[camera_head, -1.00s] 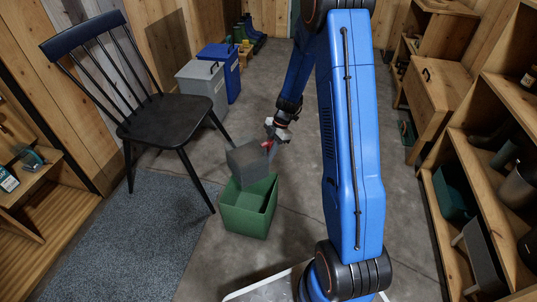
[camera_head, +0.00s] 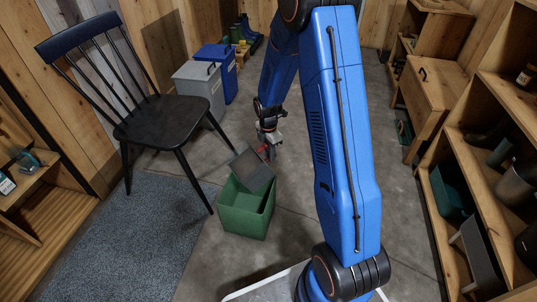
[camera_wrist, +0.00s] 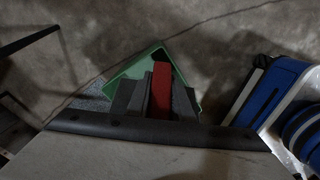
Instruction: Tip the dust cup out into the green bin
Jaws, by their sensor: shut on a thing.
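The dust cup (camera_head: 252,171) is a grey box with a red handle, and it is tilted over the green bin (camera_head: 246,218). It overlaps the bin's mouth in the head view, so I cannot tell how far inside it is. My gripper (camera_head: 268,150) is shut on the cup's red handle, above the bin's back right side. The bin's contents are hidden.
A black chair (camera_head: 165,122) stands left of the bin on a blue-grey mat (camera_head: 140,235). Grey (camera_head: 197,82) and blue (camera_head: 222,62) bins stand behind the chair. Wooden shelves (camera_head: 470,190) line the right side. The concrete floor right of the green bin is clear.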

